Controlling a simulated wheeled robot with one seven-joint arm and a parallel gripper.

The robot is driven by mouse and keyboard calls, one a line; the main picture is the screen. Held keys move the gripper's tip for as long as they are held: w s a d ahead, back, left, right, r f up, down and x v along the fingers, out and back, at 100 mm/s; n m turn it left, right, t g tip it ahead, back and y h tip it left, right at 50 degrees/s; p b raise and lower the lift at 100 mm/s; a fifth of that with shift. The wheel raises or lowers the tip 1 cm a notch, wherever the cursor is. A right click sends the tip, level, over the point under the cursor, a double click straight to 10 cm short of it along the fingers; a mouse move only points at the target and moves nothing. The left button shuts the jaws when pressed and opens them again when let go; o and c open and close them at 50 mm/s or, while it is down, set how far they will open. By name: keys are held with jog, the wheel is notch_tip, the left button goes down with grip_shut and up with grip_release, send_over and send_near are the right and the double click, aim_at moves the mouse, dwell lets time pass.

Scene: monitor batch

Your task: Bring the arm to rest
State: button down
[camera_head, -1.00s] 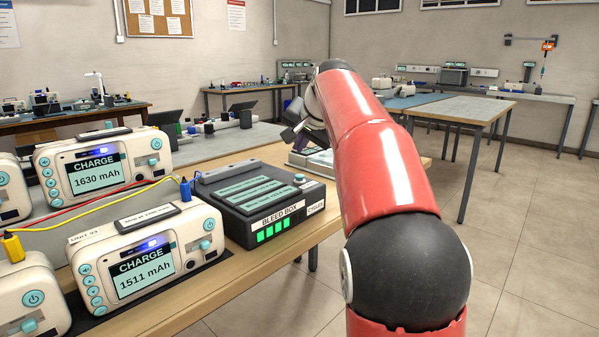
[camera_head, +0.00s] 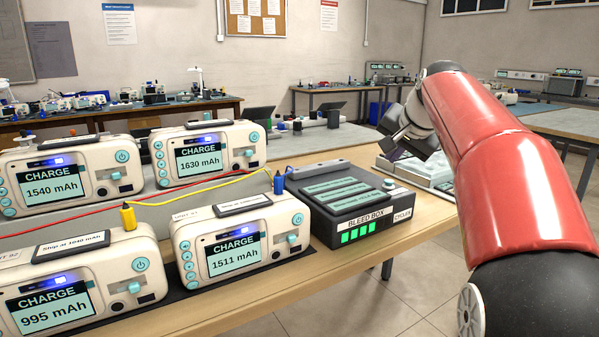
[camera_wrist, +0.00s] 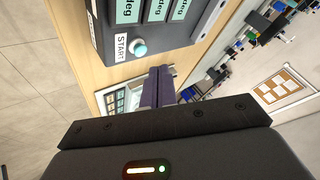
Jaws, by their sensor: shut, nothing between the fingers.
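My red arm (camera_head: 505,150) reaches forward at the right of the head view, above and beside the bench's right end. My gripper (camera_head: 408,142) is at its far end, partly hidden by the arm and small there. In the wrist view the fingers of my gripper (camera_wrist: 158,86) are together with nothing between them. They are apart from the dark box with teal panels and a START button (camera_wrist: 140,47) in that view.
The wooden bench (camera_head: 290,285) holds several white charging units, one reading 1511 mAh (camera_head: 235,255), and the bleed box (camera_head: 350,203). A yellow cable (camera_head: 200,198) runs between a yellow and a blue plug. A pale tray (camera_head: 440,170) lies behind the bleed box.

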jog(key=s+a+f+n+g, duration=0.1)
jog(key=s+a+f+n, duration=0.1)
jog(key=s+f, duration=0.6)
jog(key=s+a+f+n+g, duration=0.1)
jog(key=s+a+f+n, duration=0.2)
jog(key=s+f, duration=0.5)
jog(key=s+a+f+n+g, duration=0.1)
jog(key=s+a+f, duration=0.3)
jog(key=s, duration=1.2)
notch_tip(320, 180, down, 4)
jog(key=shift+s+f+n, duration=0.1)
jog(key=shift+s+n, duration=0.3)
jog(key=shift+n, duration=0.5)
jog(key=shift+a, duration=0.15)
